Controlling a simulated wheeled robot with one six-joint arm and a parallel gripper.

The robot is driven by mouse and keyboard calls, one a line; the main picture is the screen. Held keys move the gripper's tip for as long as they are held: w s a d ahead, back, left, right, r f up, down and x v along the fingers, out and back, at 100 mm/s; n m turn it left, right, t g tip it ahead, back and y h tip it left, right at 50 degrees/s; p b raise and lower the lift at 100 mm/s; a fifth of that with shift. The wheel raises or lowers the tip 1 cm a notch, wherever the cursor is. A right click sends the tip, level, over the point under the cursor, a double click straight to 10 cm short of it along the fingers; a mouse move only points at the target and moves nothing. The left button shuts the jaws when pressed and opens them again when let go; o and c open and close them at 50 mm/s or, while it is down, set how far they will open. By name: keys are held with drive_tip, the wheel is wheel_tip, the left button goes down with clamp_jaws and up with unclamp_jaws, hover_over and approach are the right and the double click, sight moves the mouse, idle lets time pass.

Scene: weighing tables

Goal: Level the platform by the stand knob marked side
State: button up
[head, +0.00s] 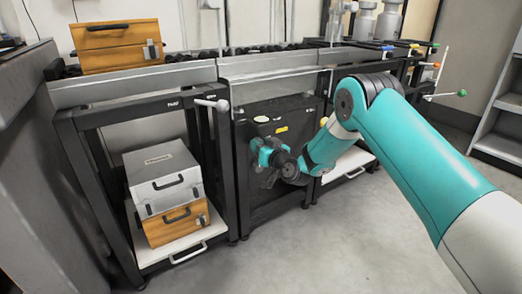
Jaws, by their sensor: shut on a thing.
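A black stand (297,104) is in the middle of the head view, with small white and yellow labels on its upper face. My gripper (259,152) is at the front of this stand, below the labels, reached from the right. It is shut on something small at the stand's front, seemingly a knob. The knob and any marking on it are hidden by the gripper and wrist. A long grey platform (270,66) runs above the stand. I cannot tell from this view whether it is level.
To the left, a black frame (125,98) with a white-ended lever (211,103) holds a silver case (160,172) on an orange case (177,226). Another orange case (117,57) sits above. Coloured knobs stick out at the right (462,93). The floor in front (300,245) is clear.

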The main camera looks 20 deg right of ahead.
drive_tip(key=shift+f+n+b, duration=0.1)
drive_tip(key=shift+n+b, duration=0.45)
drive_tip(key=shift+n, duration=0.45)
drive_tip(key=o, duration=0.9)
drive_tip(key=shift+s, duration=0.15)
drive_tip(key=b+v, duration=1.1)
drive_tip(key=v, duration=0.6)
drive_tip(key=shift+s, duration=0.1)
